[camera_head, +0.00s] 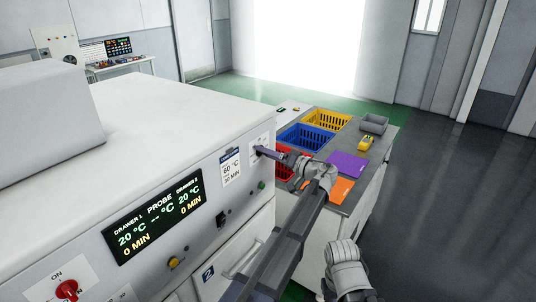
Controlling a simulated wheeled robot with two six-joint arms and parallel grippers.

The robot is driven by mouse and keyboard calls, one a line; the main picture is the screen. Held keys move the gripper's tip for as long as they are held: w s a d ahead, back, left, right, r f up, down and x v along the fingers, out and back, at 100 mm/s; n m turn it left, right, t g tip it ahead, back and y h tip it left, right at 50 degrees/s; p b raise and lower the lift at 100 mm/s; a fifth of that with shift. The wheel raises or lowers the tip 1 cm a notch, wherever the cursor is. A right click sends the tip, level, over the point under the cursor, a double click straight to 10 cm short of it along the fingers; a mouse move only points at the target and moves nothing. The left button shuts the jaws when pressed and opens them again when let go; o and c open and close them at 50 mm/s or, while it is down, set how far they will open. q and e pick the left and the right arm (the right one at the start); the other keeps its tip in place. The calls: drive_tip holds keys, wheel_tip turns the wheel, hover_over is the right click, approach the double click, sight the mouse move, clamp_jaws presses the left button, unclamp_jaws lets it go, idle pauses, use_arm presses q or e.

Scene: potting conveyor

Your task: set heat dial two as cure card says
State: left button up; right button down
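The cure card (231,168) on the machine's front reads 60 °C and 30 MIN; its top line is too small to read. To its right, a pale dial plate (262,139) is partly covered by my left gripper (262,151). The gripper points left with its tips at the plate; the knob there is hidden and I cannot tell whether the fingers are closed on it. The display (154,216) shows 20 °C and 0 MIN for drawer 1 and drawer 2, with dashes for the probe. My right arm shows at the lower right; its gripper is not in view.
A red ON knob (67,289) sits at the machine's lower left, a yellow button (174,262) below the display. A grey bench (383,145) behind my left arm holds a yellow crate (327,118), blue crate (305,136), purple sheet (347,165) and orange sheet (341,190).

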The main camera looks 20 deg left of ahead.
use_arm(q)
drive_tip(key=v, duration=0.7)
drive_tip(key=shift+s+d, duration=0.15)
drive_tip(key=shift+d, duration=0.2)
drive_tip(key=s+a+f+m+g+h, duration=0.2)
drive_tip(key=s+a+f+h, duration=0.25)
drive_tip(key=s+f, duration=0.45)
drive_tip(key=s+a+f+m+g+h, duration=0.1)
drive_tip(key=s+a+f+g+h, duration=0.2)
drive_tip(key=s+f+h, duration=0.5)
drive_tip(key=s+d+f+m+g+h+b, duration=0.1)
drive_tip(key=s+d+f+m+h, duration=0.2)
drive_tip(key=s+d, duration=1.3)
wheel_tip(320, 180, down, 3)
drive_tip(key=d+m, duration=0.1)
drive_tip(key=m, duration=0.1)
drive_tip(key=shift+s+f+m+b, duration=0.2)
drive_tip(key=shift+s+m+b, duration=0.1)
drive_tip(key=shift+m, duration=0.1)
